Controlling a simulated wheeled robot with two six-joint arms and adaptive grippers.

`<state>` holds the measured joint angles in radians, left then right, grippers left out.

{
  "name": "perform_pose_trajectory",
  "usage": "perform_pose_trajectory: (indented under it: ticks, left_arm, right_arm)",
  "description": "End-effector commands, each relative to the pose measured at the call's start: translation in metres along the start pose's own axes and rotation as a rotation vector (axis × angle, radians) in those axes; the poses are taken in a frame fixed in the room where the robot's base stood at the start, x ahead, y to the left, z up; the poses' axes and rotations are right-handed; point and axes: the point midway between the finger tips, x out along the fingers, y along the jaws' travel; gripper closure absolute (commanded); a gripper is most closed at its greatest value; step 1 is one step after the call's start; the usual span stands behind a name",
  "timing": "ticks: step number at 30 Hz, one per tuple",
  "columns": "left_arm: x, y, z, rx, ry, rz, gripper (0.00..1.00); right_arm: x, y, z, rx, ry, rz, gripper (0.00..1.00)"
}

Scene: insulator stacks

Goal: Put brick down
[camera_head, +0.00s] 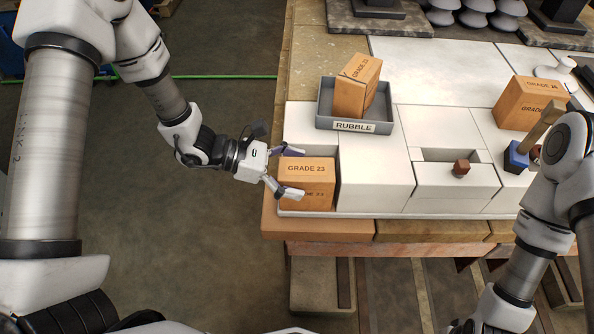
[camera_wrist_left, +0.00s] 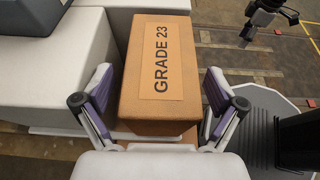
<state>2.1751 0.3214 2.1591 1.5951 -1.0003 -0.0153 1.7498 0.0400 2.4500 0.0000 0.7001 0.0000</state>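An orange-brown brick labelled GRADE 23 (camera_head: 306,168) sits at the front left corner of the white blocks, and fills the left wrist view (camera_wrist_left: 160,75). My left gripper (camera_head: 292,172) reaches in from the left with one finger on each side of this brick. In the left wrist view its fingers (camera_wrist_left: 161,95) stand apart, with a narrow gap showing on both sides of the brick. The brick's underside is hidden. My right arm is at the right; its wrist (camera_head: 497,312) is at the bottom edge of the head view and its fingertips cannot be made out.
A grey RUBBLE tray (camera_head: 346,127) holds a tilted brick (camera_head: 357,86) just behind. A small brown knob (camera_head: 461,168) and a blue block (camera_head: 516,157) are on the white blocks. The table's front edge (camera_head: 318,228) is close.

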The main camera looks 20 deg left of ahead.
Motion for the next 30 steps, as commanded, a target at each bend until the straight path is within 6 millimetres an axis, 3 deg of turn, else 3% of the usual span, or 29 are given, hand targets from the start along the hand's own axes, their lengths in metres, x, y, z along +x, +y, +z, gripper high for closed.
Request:
perform_pose_trajectory:
  ticks: [10, 24, 30]
  left_arm:
    - [-0.008, 0.001, 0.004, -0.001, -0.001, 0.002, 0.05]
    - [-0.103, 0.001, 0.009, -0.001, -0.006, 0.005, 0.05]
    - [-0.121, 0.0, 0.004, -0.001, -0.001, 0.001, 0.05]
  right_arm:
    - [-0.005, 0.0, 0.0, 0.0, 0.0, 0.0, 0.49]
    - [-0.038, 0.0, 0.0, 0.0, 0.0, 0.0, 0.49]
    - [-0.045, 0.0, 0.0, 0.0, 0.0, 0.0, 0.49]
